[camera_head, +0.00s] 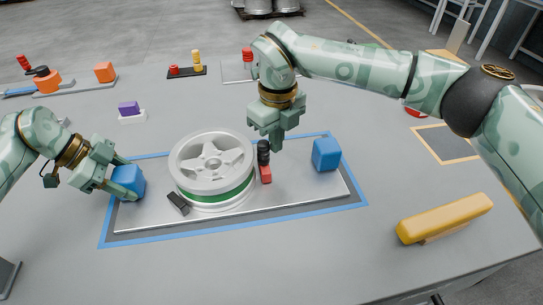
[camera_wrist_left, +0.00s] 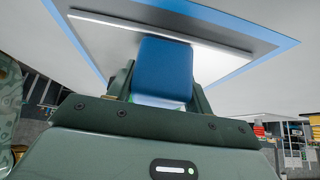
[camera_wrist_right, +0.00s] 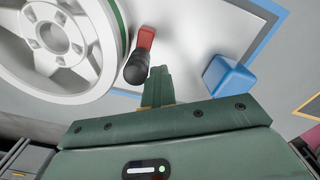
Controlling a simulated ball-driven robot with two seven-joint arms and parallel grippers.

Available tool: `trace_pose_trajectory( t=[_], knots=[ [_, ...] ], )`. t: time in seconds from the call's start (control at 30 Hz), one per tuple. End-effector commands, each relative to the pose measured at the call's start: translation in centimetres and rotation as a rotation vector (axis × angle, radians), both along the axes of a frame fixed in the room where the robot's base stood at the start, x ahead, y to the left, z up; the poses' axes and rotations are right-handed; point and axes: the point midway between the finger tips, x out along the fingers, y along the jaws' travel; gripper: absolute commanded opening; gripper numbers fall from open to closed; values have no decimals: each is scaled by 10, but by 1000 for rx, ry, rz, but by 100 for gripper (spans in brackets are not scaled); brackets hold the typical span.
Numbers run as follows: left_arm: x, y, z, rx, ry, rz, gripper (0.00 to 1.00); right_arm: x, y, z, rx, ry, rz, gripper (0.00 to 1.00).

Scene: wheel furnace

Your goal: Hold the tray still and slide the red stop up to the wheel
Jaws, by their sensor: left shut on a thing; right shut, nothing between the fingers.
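The grey tray (camera_head: 295,192) lies inside a blue outline on the table, with a blue block at each end. My left gripper (camera_head: 122,184) is shut on the left blue block (camera_head: 131,177), also seen in the left wrist view (camera_wrist_left: 165,70). The silver wheel (camera_head: 212,165) with a green band lies flat on the tray. The red stop (camera_head: 266,175) with a black knob (camera_wrist_right: 137,69) is close to the wheel's right side; a narrow gap shows in the right wrist view. My right gripper (camera_head: 276,144) is shut and empty, just right of the knob.
The right blue block (camera_head: 326,154) is free. A small black piece (camera_head: 178,203) lies at the wheel's front left. A yellow bar (camera_head: 445,218) lies at the right front. Small parts, including a purple block (camera_head: 129,108), stand behind. The front of the table is clear.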

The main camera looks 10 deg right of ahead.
Motion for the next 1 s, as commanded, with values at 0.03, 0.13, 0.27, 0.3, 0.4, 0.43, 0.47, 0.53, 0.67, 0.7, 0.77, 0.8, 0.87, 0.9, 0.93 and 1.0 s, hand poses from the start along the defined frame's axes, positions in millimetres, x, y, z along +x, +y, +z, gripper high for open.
trace_pose_trajectory(
  t=[0.03,0.13,0.27,0.3,0.4,0.43,0.47,0.53,0.67,0.7,0.77,0.8,0.87,0.9,0.93,1.0],
  knots=[
    [2,-2,4,-10,-7,-4,1,-3,0,-10,-8,14,5,0],
    [2,-2,5,-10,-7,-4,1,-3,-1,-10,-8,14,4,0],
    [2,-2,5,-9,-8,-3,1,-3,-7,-10,-9,15,2,0],
    [2,-2,5,-9,-8,-2,1,-3,-9,-10,-9,16,2,0],
    [2,-1,4,-8,-7,-1,1,-3,-13,-10,-10,16,1,0],
    [2,-1,4,-8,-7,-1,1,-3,-14,-10,-10,16,1,0],
    [2,-1,4,-8,-7,-1,1,-3,-14,-10,-10,16,0,0],
    [2,0,4,-7,-7,0,1,-3,-14,-8,-10,16,0,0],
    [2,0,4,-6,-7,1,1,-2,-15,2,-11,15,-2,0],
    [2,0,4,-6,-7,1,1,-2,-14,6,-9,13,-1,0],
    [2,0,4,-5,-6,2,1,-2,-14,13,-8,12,0,0],
    [1,0,3,-5,-6,2,1,-2,-14,18,-7,11,0,0],
    [1,0,3,-4,-5,1,1,-2,-14,24,-7,10,0,0],
    [1,0,3,-4,-5,1,1,-2,-13,29,-7,9,0,0],
    [1,0,3,-3,-5,1,1,-1,-13,32,-7,8,0,0],
    [1,0,2,-3,-4,1,1,-1,-13,39,-5,7,0,0]
  ],
)
